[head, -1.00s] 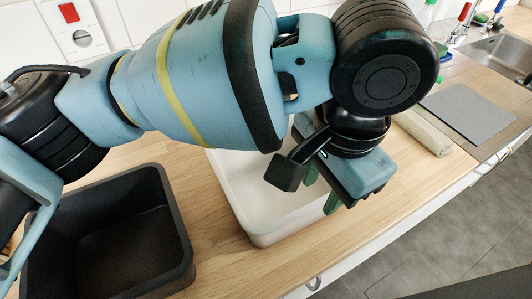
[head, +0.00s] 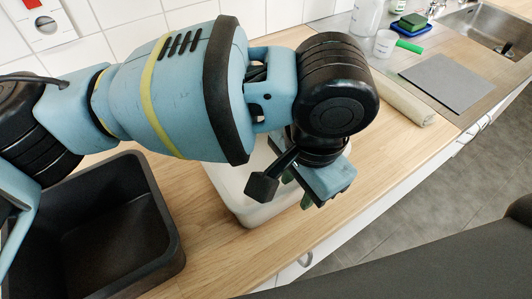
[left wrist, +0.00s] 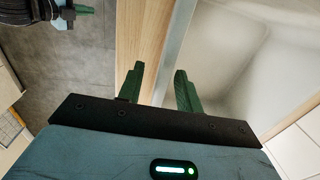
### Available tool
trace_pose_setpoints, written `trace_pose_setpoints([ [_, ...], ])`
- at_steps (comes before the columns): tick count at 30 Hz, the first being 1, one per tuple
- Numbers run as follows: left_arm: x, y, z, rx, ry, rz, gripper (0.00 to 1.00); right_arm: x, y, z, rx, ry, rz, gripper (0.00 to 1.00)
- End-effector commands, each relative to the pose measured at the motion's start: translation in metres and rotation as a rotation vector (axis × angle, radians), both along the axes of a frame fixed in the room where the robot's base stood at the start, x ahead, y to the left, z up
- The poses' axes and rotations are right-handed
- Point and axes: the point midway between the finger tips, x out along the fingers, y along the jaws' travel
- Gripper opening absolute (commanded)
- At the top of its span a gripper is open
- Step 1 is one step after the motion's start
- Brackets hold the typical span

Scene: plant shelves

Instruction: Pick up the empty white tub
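The empty white tub (head: 229,186) stands on the wooden counter in the head view, partly hidden behind my left arm. In the left wrist view its pale wall and inside (left wrist: 235,60) fill the upper right. My left gripper (head: 306,198) is over the tub's front side, pointing down. In the left wrist view its green fingers (left wrist: 158,82) are apart, with the tub's rim running between them; I cannot tell whether either touches it. My right gripper (left wrist: 78,16) shows small at the top left of the left wrist view, away from the tub.
A black tub (head: 165,215) stands left of the white one on the wooden counter (head: 215,255). To the right are a rolled beige cloth (head: 400,101), a grey mat (head: 455,80), a white cup (head: 385,43), a green sponge (head: 413,19) and a sink (head: 490,35).

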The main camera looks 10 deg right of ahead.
Motion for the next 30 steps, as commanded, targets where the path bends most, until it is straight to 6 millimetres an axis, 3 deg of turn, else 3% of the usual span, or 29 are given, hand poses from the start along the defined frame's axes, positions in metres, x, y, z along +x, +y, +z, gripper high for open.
trace_pose_setpoints([
  [3,0.0006,0.0003,-0.0114,0.000,0.001,-0.001,0.35,0.0016,0.0001,-0.0011,0.000,-0.002,0.001,0.00],
  [11,0.0008,0.0002,-0.0134,-0.001,0.000,-0.001,0.35,0.0028,0.0001,-0.0004,0.000,-0.005,0.000,0.00],
  [20,0.0008,0.0002,-0.0133,0.000,0.000,-0.001,0.00,0.0027,0.0002,-0.0003,0.000,-0.005,0.000,0.00],
  [30,0.0010,0.0000,-0.0128,-0.001,-0.001,-0.001,0.00,0.0022,0.0003,-0.0003,0.001,-0.004,0.000,0.00],
])
